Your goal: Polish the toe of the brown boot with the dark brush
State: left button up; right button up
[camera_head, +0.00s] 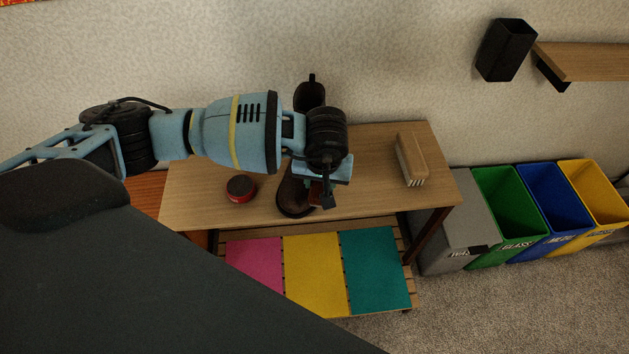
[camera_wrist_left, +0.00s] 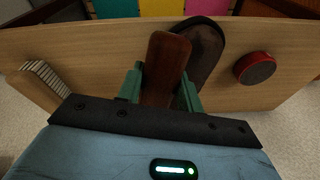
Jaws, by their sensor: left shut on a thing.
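The brown boot (camera_head: 293,199) stands on the wooden table, its toe towards the front edge. My arm hides its middle, and the dark shaft (camera_head: 309,94) shows behind the arm. In the left wrist view the rounded boot toe (camera_wrist_left: 207,40) lies beside and partly behind the held brush. My left gripper (camera_head: 326,197) is over the boot's right side, shut on the reddish-brown back of the dark brush (camera_wrist_left: 167,62). The brush's bristles are hidden, so I cannot tell whether they touch the toe. My right gripper is not in view.
A red tin with a dark top (camera_head: 240,187) is left of the boot. A light wooden brush with pale bristles (camera_head: 411,160) lies at the table's right. The bare tabletop (camera_head: 375,190) lies between boot and light brush. Coloured bins (camera_head: 510,225) stand right of the table.

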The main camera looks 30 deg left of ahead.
pick_arm(q)
jog(key=shift+w+d, duration=0.45)
jog(key=shift+d, duration=0.15)
jog(key=shift+w+d+f+b, duration=0.15)
jog(key=shift+w+d+b, duration=0.8)
jog(key=shift+d, duration=0.2)
jog(key=shift+s+a, duration=0.1)
jog(key=shift+s, duration=0.05)
jog(key=shift+s+a+p, duration=0.6)
jog(key=shift+s+a, duration=0.2)
jog(key=shift+a, duration=0.3)
jog(key=shift+a+f, duration=0.1)
